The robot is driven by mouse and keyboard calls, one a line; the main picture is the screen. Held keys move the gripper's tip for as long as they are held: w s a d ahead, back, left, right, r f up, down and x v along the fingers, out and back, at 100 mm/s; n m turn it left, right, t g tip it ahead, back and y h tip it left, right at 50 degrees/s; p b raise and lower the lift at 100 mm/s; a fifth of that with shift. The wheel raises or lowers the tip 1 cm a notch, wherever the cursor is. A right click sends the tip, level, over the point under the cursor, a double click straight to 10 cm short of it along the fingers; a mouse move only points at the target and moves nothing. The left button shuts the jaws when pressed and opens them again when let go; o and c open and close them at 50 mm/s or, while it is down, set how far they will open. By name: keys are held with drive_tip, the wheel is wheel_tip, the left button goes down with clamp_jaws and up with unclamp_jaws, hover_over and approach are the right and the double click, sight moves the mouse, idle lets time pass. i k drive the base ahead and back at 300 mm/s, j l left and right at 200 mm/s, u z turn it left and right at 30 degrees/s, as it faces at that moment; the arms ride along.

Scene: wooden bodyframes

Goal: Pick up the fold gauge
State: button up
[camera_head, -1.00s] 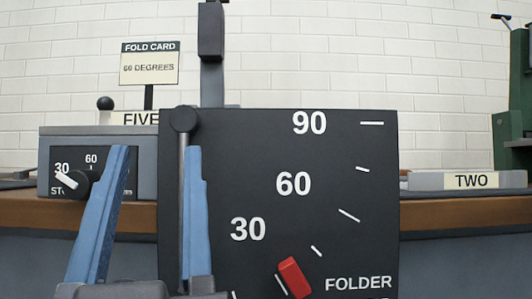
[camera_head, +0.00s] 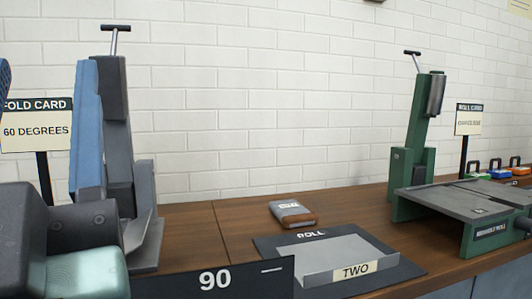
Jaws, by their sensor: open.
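No thing in view is clearly marked as the fold gauge. A small grey and brown block (camera_head: 292,214) with a pale label lies on the wooden bench at centre; I cannot read its label. My gripper (camera_head: 45,75) is at the left edge, fingers upward. One blue finger shows whole, the other only as a sliver. It is open, with nothing seen between the fingers. It is in front of the grey folder machine (camera_head: 145,225), left of and apart from the block. The top of the black dial panel (camera_head: 170,284), marked 90, shows at the bottom.
A dark mat (camera_head: 395,270) marked ROLL holds a grey tray (camera_head: 320,258) labelled TWO. A green machine (camera_head: 410,165) stands at right, with several coloured weights (camera_head: 500,172) behind. A fold card sign (camera_head: 36,125) reads 60 DEGREES. Bare bench (camera_head: 190,228) lies left of the block.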

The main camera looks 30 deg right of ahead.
sight(497, 174)
drive_tip(key=z, duration=1.5)
drive_tip(key=i+l+z, duration=0.15)
drive_tip(key=l, duration=0.3)
drive_tip(key=i+l+z, duration=0.1)
drive_tip(key=i+l, duration=0.2)
drive_tip(key=i+l+z, duration=0.15)
drive_tip(key=l, duration=0.35)
drive_tip(key=i, duration=0.1)
